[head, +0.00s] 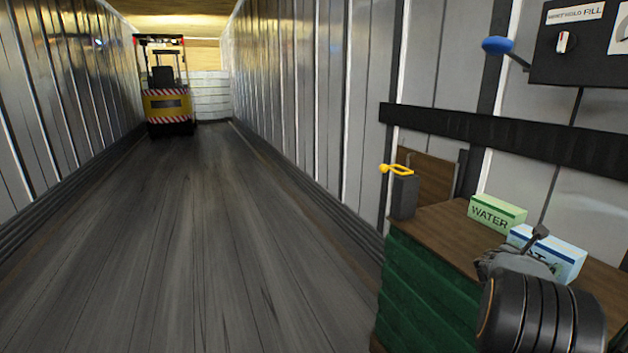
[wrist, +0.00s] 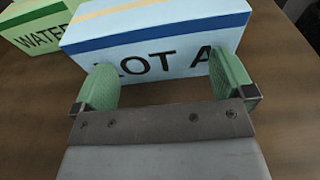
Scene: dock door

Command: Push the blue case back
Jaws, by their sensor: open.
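The blue case (head: 565,258) is a light blue box with a dark blue stripe and dark lettering, on a brown wooden top. In the head view my arm and gripper (head: 538,236) cover part of its front. In the wrist view the blue case (wrist: 150,45) stands right in front of my gripper (wrist: 165,85). The two green fingers are spread apart with nothing between them, their tips at the lettered face. I cannot tell whether they touch it.
A green WATER box (head: 497,214) stands left of the case. The wooden top (head: 440,222) rests on a green ribbed base (head: 425,290). A dark block with a yellow handle (head: 403,190) is at its far left corner. A forklift (head: 167,90) is far down the aisle (head: 200,230).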

